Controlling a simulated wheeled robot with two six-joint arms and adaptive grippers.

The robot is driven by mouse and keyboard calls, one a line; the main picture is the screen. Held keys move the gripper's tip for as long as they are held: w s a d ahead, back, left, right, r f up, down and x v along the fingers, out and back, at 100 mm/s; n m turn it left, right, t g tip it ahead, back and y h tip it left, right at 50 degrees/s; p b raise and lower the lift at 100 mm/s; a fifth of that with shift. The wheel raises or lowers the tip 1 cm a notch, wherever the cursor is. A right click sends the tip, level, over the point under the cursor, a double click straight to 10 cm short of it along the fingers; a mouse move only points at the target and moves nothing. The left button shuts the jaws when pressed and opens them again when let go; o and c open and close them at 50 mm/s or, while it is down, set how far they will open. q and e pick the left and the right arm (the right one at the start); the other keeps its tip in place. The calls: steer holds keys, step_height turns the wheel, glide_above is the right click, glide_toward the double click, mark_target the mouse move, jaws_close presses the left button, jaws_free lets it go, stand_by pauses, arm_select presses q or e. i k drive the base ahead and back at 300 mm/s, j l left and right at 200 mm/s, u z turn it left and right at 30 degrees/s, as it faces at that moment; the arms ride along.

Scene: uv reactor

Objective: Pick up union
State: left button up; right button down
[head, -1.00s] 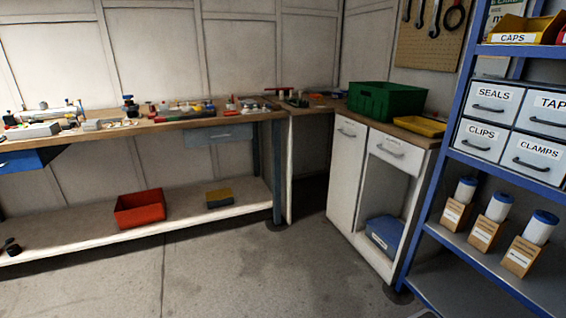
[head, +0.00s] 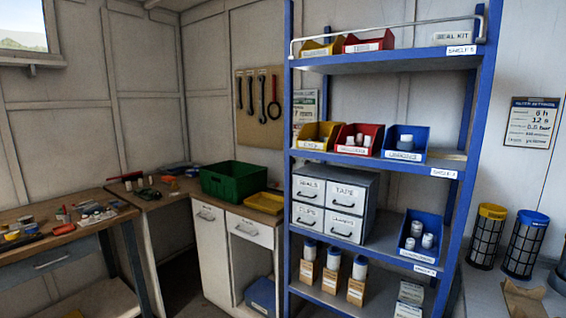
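I cannot make out for certain which item is the union. On the blue shelving unit (head: 462,130), a blue bin (head: 405,153) on the middle shelf holds a grey-blue cylindrical part (head: 406,142); its label is too small to read surely. A red bin (head: 358,152) and a yellow bin (head: 318,143) with small parts stand to its left. A lower blue bin (head: 419,245) holds a few pale cylindrical parts (head: 427,241). Neither of my grippers is in view.
A drawer cabinet (head: 362,210) labelled seals, tape, clips and clamps stands on the shelf. A green crate (head: 234,182) and yellow tray (head: 264,203) sit on the corner counter. A workbench (head: 60,240) with loose parts is at left. Two filter baskets (head: 525,245) stand at right.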

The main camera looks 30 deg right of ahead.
mark_target(406, 144)
steer(key=z, duration=1.95)
steer(key=i+j, duration=0.15)
steer(key=j, duration=0.15)
steer(key=i+j+z, duration=0.15)
steer(key=j, duration=0.2)
steer(key=i+j, duration=0.2)
steer(key=j, duration=0.15)
steer(key=i+j+z, duration=0.15)
steer(key=j, duration=0.15)
steer(key=i+j, duration=0.1)
steer(key=j, duration=0.25)
